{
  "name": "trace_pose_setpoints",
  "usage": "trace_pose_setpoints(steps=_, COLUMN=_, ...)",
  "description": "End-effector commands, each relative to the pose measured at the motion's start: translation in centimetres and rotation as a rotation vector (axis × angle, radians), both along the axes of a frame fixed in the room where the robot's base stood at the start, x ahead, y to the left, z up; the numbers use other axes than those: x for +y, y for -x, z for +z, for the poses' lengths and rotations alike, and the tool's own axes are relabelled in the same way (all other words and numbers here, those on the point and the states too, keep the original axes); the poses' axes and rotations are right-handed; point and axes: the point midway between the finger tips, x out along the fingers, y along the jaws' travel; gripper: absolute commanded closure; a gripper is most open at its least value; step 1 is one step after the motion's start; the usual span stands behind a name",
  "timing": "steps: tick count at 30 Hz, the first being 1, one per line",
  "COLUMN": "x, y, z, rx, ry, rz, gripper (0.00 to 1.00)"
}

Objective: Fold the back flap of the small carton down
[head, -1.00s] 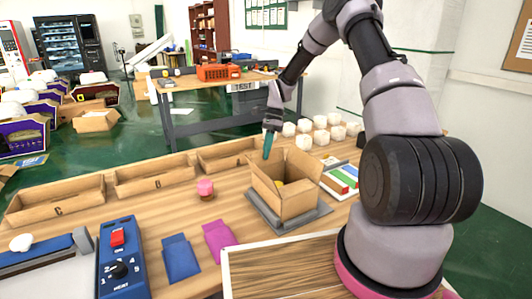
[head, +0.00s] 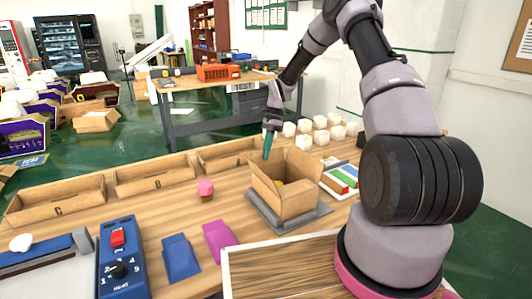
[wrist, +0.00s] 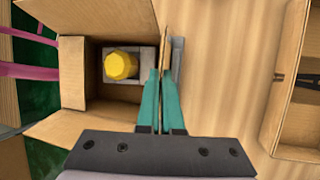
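The small carton (head: 290,201) stands open on a grey base on the wooden table. In the wrist view the carton (wrist: 73,72) has flaps spread outward, with a yellow round cap (wrist: 121,65) inside. The back flap (wrist: 163,45) stands up and shows nearly edge-on at the carton's right side in that view. My gripper (wrist: 161,75) has its teal fingers nearly together, with a thin brown line between them, right at this flap. I cannot tell whether they touch it. In the head view my gripper (head: 268,150) is at the carton's back left corner.
Long cardboard bins (head: 155,177) line the table's back edge. A pink-topped item (head: 205,188), blue and magenta pouches (head: 218,240) and a blue control box (head: 120,260) stand left of the carton. Several white cubes (head: 320,122) and a coloured-strip tray (head: 343,178) are beyond and right.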

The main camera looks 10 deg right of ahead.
Motion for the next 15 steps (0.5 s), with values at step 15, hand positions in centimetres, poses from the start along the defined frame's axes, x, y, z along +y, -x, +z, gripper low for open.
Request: trace_pose_setpoints(steps=15, x=-0.32, y=0.85, z=0.29, rx=-0.141, ry=-0.045, rz=-0.002, gripper=1.00)
